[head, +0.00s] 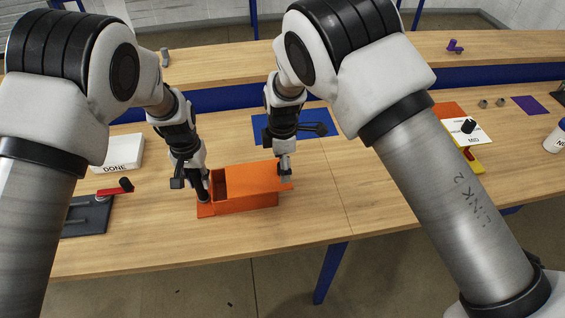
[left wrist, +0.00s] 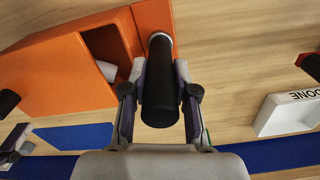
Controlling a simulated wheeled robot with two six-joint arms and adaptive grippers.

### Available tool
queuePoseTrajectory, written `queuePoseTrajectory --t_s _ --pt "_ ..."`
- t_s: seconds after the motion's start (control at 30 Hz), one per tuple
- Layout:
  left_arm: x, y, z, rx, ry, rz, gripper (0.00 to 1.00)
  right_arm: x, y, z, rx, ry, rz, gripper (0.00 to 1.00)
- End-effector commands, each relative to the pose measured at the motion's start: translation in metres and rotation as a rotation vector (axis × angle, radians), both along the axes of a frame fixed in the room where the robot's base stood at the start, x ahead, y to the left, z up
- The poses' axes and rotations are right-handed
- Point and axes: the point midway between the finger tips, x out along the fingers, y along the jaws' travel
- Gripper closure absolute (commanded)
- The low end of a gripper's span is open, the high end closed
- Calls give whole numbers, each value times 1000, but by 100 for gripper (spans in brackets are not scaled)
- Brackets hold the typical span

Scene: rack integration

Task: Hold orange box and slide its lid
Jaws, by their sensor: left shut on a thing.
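The orange box (head: 240,203) stands on the wooden table. Its orange lid (head: 250,176) sits shifted right, overhanging the right end and leaving an opening at the left end. The opening (left wrist: 112,42) also shows in the left wrist view, with a pale grey thing inside. My left gripper (head: 204,195) is at the box's left end, its fingers shut around a black cylinder (left wrist: 160,85) by the orange end flange (left wrist: 153,14). My right gripper (head: 285,172) is at the lid's right end; its finger gap is too small to make out.
A white DONE tray (head: 118,153) and a dark plate (head: 88,217) with a red-and-black tool (head: 115,190) lie left of the box. A blue mat (head: 318,120) lies behind it. The table's front edge is close.

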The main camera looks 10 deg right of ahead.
Motion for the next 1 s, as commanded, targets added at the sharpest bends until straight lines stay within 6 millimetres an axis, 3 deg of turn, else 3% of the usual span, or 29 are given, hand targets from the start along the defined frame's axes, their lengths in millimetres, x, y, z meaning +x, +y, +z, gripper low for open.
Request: queuePoseTrajectory --t_s 0.43,1.0 --pt "0 0 0 0 -1 0 97 1 0 5 0 -2 0 21" --pt "0 0 0 0 -1 0 97 1 0 59 0 -3 0 21"
